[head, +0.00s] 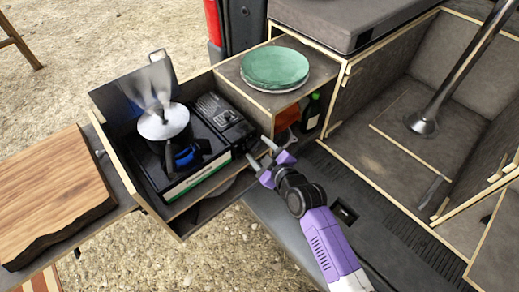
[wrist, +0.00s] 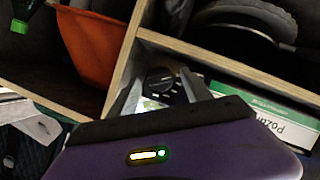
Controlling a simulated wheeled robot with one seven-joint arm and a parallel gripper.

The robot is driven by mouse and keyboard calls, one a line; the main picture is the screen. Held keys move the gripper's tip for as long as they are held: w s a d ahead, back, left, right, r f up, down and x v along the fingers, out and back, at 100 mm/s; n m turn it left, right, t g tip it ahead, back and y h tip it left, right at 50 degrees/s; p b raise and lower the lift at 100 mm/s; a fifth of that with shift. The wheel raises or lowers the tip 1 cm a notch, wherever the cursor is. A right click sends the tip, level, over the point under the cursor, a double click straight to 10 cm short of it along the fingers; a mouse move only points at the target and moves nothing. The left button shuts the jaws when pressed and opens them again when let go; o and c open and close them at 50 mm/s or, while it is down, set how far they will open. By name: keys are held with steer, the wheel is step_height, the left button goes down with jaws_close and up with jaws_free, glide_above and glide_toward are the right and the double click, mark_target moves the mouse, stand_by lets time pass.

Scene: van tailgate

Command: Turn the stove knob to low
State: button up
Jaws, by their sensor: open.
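The black camping stove (head: 212,140) sits in the pulled-out drawer, with a blue flame (head: 184,156) under a metal pot (head: 165,122). My gripper (head: 267,151) is open at the drawer's right edge, by the stove's front right end. In the wrist view, the black stove knob (wrist: 160,79) shows between the two open fingers of my gripper (wrist: 162,88). The fingers appear to be on either side of it; I cannot tell whether they touch it. The knob is not clearly visible in the head view, and its setting is too small to read.
Wooden drawer walls (head: 145,197) frame the stove closely. A shelf with a green plate (head: 275,68) stands behind my gripper, with a dark bottle (head: 311,112) and an orange item (head: 286,118) below. A wooden board (head: 55,195) lies at left.

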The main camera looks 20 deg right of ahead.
steer(key=shift+w, duration=0.1)
jaws_close()
steer(key=shift+b, duration=0.3)
steer(key=m+b, duration=0.1)
steer(key=m+g+y+b, duration=0.1)
steer(key=shift+d+f+m+y+b, duration=0.1)
steer(key=shift+d+m+y+b, duration=0.1)
steer(key=shift+m+y+b, duration=0.15)
steer(key=m+y+b, duration=0.2)
steer(key=m, duration=0.1)
steer(key=shift+w+d+g, duration=0.1)
steer(key=shift+d+g, duration=0.05)
steer(key=shift+g, duration=0.15)
steer(key=m+y+b, duration=0.2)
steer(key=m, duration=0.1)
steer(key=shift+d, duration=0.1)
steer(key=shift+m+y+b, duration=0.95)
steer(key=shift+m, duration=0.5)
